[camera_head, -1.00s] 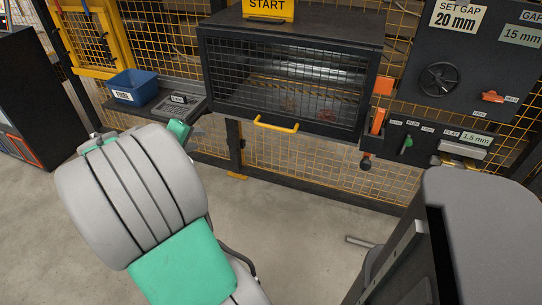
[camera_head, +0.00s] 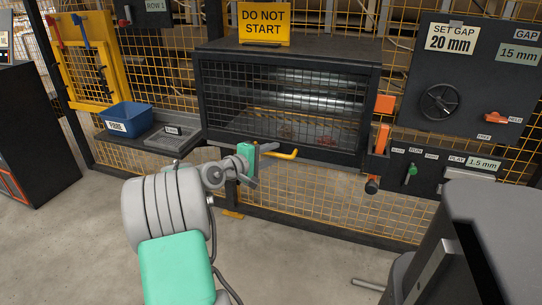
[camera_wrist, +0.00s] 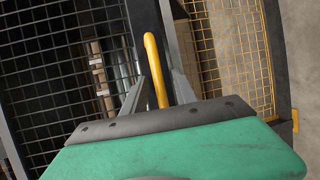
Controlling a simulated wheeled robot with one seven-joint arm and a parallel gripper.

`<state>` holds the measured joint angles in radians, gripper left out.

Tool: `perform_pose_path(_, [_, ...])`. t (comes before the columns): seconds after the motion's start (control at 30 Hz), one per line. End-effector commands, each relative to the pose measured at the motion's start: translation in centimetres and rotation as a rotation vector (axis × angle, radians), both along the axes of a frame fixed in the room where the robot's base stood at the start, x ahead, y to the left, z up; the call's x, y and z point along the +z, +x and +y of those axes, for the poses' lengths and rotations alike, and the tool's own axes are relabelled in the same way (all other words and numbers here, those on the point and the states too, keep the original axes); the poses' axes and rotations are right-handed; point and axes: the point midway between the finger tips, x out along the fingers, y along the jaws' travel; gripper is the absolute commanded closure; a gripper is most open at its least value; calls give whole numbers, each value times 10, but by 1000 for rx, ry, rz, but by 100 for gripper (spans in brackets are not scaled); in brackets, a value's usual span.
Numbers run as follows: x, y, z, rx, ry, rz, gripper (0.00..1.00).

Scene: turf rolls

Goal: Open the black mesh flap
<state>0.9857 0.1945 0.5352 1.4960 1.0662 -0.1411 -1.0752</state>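The black mesh flap (camera_head: 280,108) covers the front of the dark cabinet and appears closed. Its yellow handle (camera_head: 285,155) runs along the lower edge, its left part hidden behind my gripper (camera_head: 268,150). In the wrist view, my gripper (camera_wrist: 160,88) has its grey fingers apart, with the yellow handle (camera_wrist: 153,65) between them. Space shows beside the handle, so the fingers do not look clamped on it. The flap's mesh (camera_wrist: 55,85) fills the left of the wrist view.
A blue bin (camera_head: 128,118) and a grey tray (camera_head: 172,138) are on the shelf to the left. A yellow "DO NOT START" sign (camera_head: 264,22) stands on the cabinet. Orange parts (camera_head: 383,137) and a control panel (camera_head: 470,75) are to the right.

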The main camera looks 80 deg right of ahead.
Motion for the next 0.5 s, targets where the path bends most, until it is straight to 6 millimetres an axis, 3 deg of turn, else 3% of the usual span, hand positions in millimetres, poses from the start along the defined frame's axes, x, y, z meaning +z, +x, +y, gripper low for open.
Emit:
perform_pose_path(0.07, [0,0,0,0,0,0,66])
perform_pose_path(0.5, [0,0,0,0,0,-1,100])
